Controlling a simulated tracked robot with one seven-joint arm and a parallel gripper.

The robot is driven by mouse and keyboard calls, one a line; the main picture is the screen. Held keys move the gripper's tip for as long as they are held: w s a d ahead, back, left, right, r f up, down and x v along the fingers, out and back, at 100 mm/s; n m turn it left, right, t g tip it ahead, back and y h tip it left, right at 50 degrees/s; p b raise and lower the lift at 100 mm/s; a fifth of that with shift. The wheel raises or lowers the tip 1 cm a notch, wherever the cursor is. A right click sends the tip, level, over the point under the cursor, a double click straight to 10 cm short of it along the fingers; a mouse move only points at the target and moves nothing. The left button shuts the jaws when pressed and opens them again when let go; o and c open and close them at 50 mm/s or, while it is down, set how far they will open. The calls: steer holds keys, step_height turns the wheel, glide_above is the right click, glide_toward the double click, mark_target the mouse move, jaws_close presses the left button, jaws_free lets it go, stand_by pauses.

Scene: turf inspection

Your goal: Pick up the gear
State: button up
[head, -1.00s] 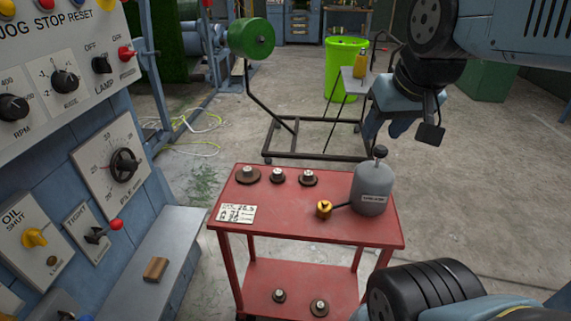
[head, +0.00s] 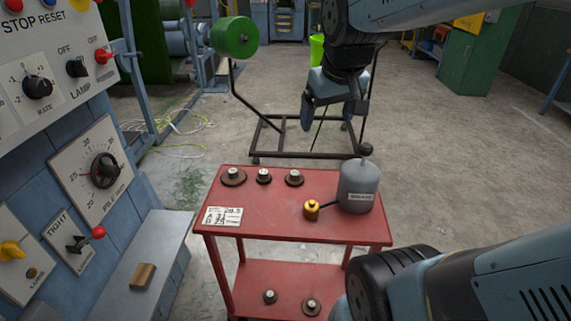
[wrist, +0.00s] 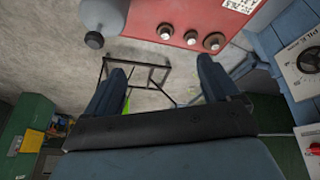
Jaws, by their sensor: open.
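Three dark gear-like wheels with pale hubs stand in a row along the far left of the red cart's top: a left one (head: 233,178), a middle one (head: 264,177) and a right one (head: 294,179). Two more, a left one (head: 269,297) and a right one (head: 311,307), lie on the lower shelf. I cannot tell which is meant. My gripper (head: 335,116) is open and empty, in the air above and beyond the cart's far edge. In the wrist view, the top wheels, including the middle one (wrist: 191,38), lie beyond the spread fingers (wrist: 162,66).
On the red cart (head: 270,221) are a grey canister (head: 358,187), a brass cup (head: 311,210) and a white card (head: 223,216). A control panel (head: 85,150) stands left. A dark floor frame (head: 300,155) stands behind the cart. Open floor lies to the right.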

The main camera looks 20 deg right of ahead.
steer(key=w+f+n+g, duration=0.2)
steer(key=w+f, duration=0.6)
steer(key=w, duration=0.4)
steer(key=n+g+y, duration=0.1)
steer(key=n, duration=0.1)
glide_toward(295, 173)
steer(key=f, duration=0.3)
steer(key=w+f, duration=0.1)
steer(key=f, duration=0.6)
steer(key=shift+w+a+f, duration=0.1)
steer(key=shift+w+a, duration=0.05)
steer(key=shift+a, duration=0.1)
steer(key=c, duration=1.2)
